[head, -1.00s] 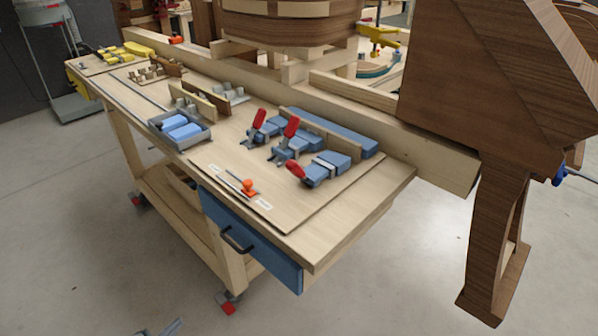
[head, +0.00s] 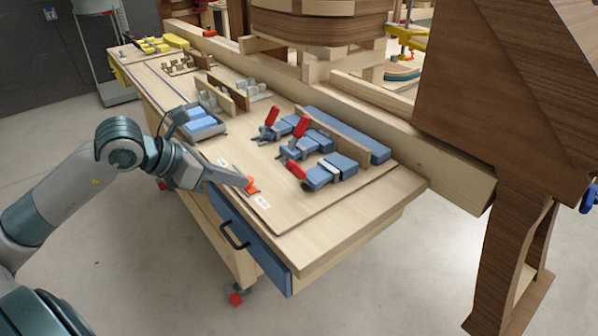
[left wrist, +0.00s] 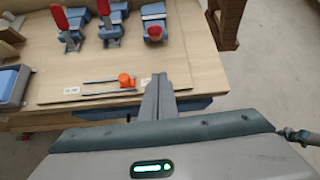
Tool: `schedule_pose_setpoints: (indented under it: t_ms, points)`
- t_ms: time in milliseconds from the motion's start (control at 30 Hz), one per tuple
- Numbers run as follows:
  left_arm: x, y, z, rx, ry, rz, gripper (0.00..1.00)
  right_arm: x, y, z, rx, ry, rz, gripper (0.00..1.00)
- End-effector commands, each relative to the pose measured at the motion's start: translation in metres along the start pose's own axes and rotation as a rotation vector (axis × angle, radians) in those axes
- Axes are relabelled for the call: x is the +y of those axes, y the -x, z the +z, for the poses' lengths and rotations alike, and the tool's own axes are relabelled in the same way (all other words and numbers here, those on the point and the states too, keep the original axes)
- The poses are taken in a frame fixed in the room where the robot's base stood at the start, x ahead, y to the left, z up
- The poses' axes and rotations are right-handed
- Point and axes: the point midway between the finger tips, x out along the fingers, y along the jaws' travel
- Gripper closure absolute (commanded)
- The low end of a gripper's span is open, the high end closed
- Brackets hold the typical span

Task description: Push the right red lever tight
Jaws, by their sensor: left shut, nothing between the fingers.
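Three blue clamps with red levers stand on the workbench board. The right red lever (head: 296,170) lies low and tilted towards the front, at the end of its blue clamp (head: 332,171); it also shows nearly end-on in the left wrist view (left wrist: 154,30). The middle red lever (head: 300,128) and left red lever (head: 271,115) stand upright, leaning slightly. My left gripper (head: 241,180) is shut and empty over the front edge of the board, in front of and left of the right lever and apart from it. Its fingers (left wrist: 159,84) point towards the clamps in the left wrist view. My right gripper is out of view.
An orange knob (head: 252,186) on a slim metal rail sits close by my left fingertips. A grey tray (head: 207,131) with blue blocks stands further left. A wooden rail and blue block (head: 350,135) stand behind the clamps. The board's front right corner is bare.

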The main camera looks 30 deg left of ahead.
Motion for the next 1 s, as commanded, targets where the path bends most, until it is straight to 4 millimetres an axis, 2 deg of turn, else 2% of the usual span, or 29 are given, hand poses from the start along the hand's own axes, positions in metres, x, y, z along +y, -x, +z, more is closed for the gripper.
schedule_pose_setpoints:
  t_ms: [133,567,767,1000]
  points:
    - [0.000,0.008,0.004,0.005,-0.049,0.041,1.00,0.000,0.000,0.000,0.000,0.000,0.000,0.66]
    - [0.000,0.006,0.004,0.004,-0.046,0.038,1.00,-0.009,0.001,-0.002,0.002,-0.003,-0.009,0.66]
    - [0.001,-0.003,0.005,0.003,-0.044,0.038,1.00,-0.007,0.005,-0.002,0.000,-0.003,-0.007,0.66]
    - [0.001,-0.024,0.006,0.003,-0.044,0.037,1.00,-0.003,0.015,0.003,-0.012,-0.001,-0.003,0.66]
